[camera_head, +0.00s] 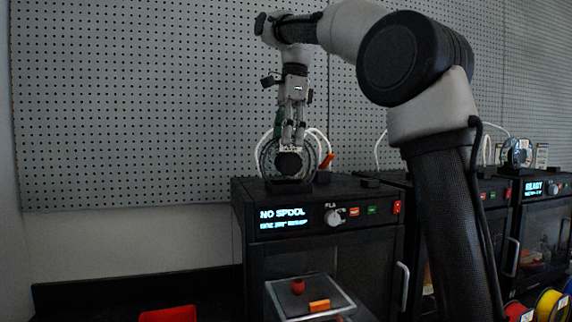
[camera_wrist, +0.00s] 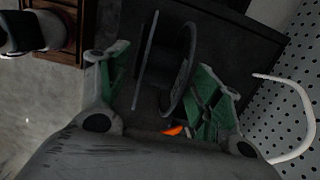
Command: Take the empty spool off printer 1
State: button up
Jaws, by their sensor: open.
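The empty spool (camera_head: 288,163) stands upright on top of the left printer (camera_head: 318,192), whose display reads "NO SPOOL". Its flanges look clear or grey around a dark hub, with no filament visible. My gripper (camera_head: 291,142) points down at the spool from above, its fingertips overlapping the spool's upper part. In the wrist view the spool (camera_wrist: 185,62) shows edge-on between my two green-padded fingers (camera_wrist: 162,66). The fingers are open, one on each side. I cannot tell whether either pad touches a flange.
White tubes (camera_head: 322,136) curve up behind the spool, and an orange piece (camera_head: 327,160) is beside it. More printers stand to the right; one display reads "READY" (camera_head: 533,188). Colored spools (camera_head: 550,304) are at lower right. A pegboard wall (camera_head: 150,100) is behind.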

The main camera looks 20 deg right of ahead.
aim_at(286, 157)
notch_tip(286, 157, down, 5)
jog(key=shift+a+f, duration=0.1)
jog(key=shift+a, duration=0.05)
jog(key=c, duration=1.1)
